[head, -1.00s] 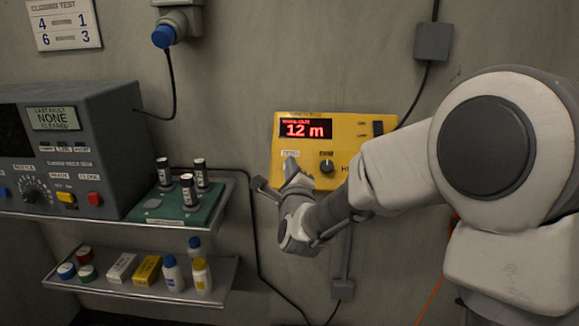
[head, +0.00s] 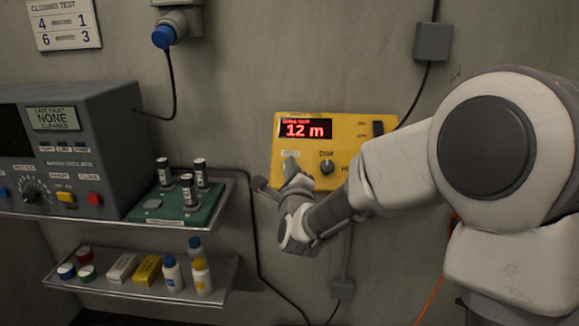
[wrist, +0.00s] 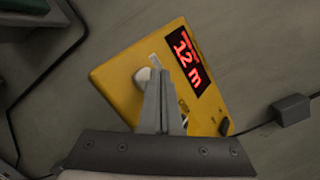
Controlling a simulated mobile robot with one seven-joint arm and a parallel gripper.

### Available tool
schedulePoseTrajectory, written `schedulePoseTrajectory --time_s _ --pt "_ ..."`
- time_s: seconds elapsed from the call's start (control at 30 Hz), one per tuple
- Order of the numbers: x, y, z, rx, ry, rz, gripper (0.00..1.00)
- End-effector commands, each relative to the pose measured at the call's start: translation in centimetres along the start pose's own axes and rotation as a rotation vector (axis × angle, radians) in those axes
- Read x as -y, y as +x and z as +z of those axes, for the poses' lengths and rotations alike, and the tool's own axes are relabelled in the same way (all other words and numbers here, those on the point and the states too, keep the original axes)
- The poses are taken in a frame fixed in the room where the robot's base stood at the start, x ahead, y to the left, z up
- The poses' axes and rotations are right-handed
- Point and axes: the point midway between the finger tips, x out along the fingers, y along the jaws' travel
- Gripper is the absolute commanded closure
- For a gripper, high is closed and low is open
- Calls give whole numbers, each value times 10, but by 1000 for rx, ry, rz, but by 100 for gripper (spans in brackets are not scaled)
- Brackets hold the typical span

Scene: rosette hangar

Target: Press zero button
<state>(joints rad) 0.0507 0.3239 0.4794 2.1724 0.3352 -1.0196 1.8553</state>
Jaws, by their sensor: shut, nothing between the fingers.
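A yellow wall unit (head: 348,130) has a red display (head: 305,129) reading 12 m, a dark knob and a dark switch. My gripper (head: 290,165) is shut with nothing between its fingers, its tips at the lower left of the unit's face, under a small white label. In the wrist view a pale round button (wrist: 143,76) shows on the yellow face, partly hidden behind the shut fingers (wrist: 160,78). The fingertips overlap the button's right side; I cannot tell whether they touch it.
A grey instrument box (head: 75,150) and a green tray (head: 180,207) with dark vials stand on a shelf at left. A lower shelf (head: 130,285) holds bottles and small boxes. Cables run along the wall around the unit. The wall left of the unit is mostly bare.

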Motion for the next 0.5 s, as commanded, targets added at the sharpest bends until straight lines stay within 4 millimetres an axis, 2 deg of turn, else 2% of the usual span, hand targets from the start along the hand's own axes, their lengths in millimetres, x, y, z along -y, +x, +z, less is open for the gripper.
schedulePoseTrajectory --time_s 0.5 --pt "-4 3 -4 0 0 -1 100"
